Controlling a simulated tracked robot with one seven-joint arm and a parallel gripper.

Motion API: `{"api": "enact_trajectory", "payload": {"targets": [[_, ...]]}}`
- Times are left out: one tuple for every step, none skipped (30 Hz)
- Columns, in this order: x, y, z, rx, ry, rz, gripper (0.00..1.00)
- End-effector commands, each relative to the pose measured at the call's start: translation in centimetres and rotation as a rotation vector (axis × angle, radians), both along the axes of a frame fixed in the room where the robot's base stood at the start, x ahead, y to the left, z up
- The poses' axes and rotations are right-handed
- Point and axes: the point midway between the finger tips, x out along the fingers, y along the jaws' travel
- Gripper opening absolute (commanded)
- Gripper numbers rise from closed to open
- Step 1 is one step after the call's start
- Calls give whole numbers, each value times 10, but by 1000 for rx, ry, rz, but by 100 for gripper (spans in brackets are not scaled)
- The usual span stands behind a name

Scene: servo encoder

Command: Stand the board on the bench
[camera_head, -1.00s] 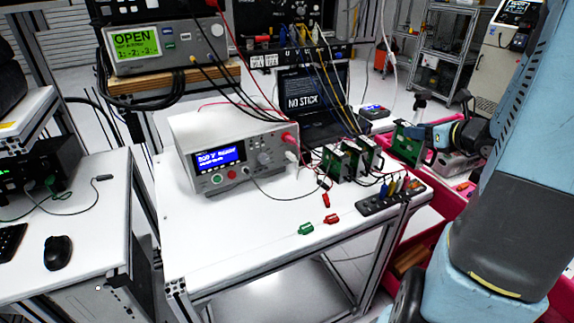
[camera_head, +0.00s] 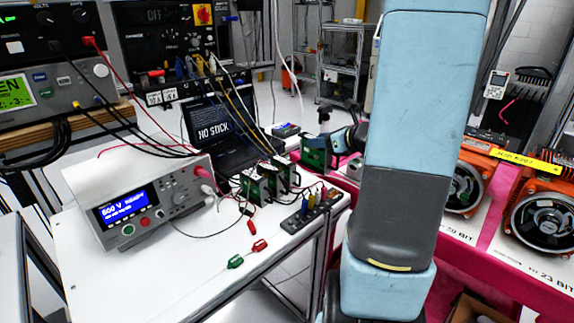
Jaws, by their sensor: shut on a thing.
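I cannot tell whether the board's lower edge touches anything. Several similar green boards (camera_head: 254,189) stand upright on the bench, just left of and nearer than the held one.
A bench tester (camera_head: 150,200) stands at left, with a laptop (camera_head: 212,130) behind it. A dark socket strip (camera_head: 311,211) and red and green clips (camera_head: 236,262) lie in front. Cables cross the bench. Orange motor units (camera_head: 530,215) stand on a pink surface at right.

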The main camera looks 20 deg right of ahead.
Motion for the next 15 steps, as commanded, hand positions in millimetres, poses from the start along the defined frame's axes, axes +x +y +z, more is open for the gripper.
{"api": "enact_trajectory", "payload": {"targets": [[7, -1, -4, 0, 2, 2, 0], [12, -2, -7, 1, 3, 2, 0], [19, -4, -10, 2, 2, 2, 0], [24, -5, -12, 1, 3, 2, 0], [29, -6, -14, 2, 3, 3, 0], [36, -8, -18, 2, 3, 2, 0], [41, -10, -20, 1, 2, 1, 0], [46, -11, -22, 0, 2, 2, 0], [53, -13, -26, 1, 2, 1, 0], [58, -14, -28, 1, 2, 1, 0], [63, -16, -30, 1, 2, 1, 0], [70, -17, -33, 1, 2, 1, 0], [76, -19, -36, 2, 2, 2, 0], [80, -20, -39, 2, 3, 2, 0], [84, -21, -45, 3, 3, 1, 0]]}}
